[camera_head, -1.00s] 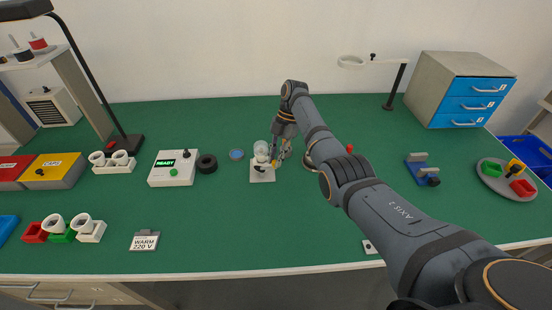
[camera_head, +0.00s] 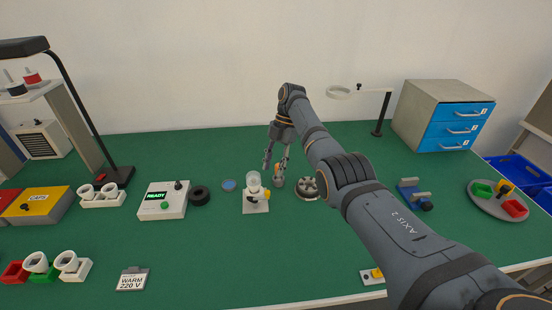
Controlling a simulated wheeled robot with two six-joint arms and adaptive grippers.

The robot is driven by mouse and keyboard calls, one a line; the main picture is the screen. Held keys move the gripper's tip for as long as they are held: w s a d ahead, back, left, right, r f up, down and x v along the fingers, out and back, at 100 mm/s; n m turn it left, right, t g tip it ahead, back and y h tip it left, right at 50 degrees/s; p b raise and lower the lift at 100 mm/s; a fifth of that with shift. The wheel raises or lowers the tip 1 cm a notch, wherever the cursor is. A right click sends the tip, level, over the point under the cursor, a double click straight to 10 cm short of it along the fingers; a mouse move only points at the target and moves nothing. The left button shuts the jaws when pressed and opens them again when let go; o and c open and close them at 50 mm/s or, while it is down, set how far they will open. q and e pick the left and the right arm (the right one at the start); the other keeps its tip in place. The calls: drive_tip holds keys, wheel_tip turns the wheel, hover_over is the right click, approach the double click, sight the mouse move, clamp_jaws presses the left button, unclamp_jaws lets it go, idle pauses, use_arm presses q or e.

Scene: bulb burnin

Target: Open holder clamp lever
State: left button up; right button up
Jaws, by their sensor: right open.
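A small white holder (camera_head: 256,207) stands on the green bench near the middle, with a clear glass bulb (camera_head: 253,180) upright in it. A small yellow part, seemingly the clamp lever (camera_head: 266,192), shows at the holder's right side; its exact position is too small to tell. My right gripper (camera_head: 273,173) hangs just behind and right of the holder, fingers pointing down, spread and empty. It looks apart from the holder and lever. My left gripper is out of view.
A grey round part with holes (camera_head: 307,188) sits right of the holder, close to my right arm. A blue disc (camera_head: 229,186), a black ring (camera_head: 199,195) and a READY box (camera_head: 163,200) lie left. The bench in front of the holder is clear.

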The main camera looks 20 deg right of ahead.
drive_tip(key=shift+v, duration=1.85)
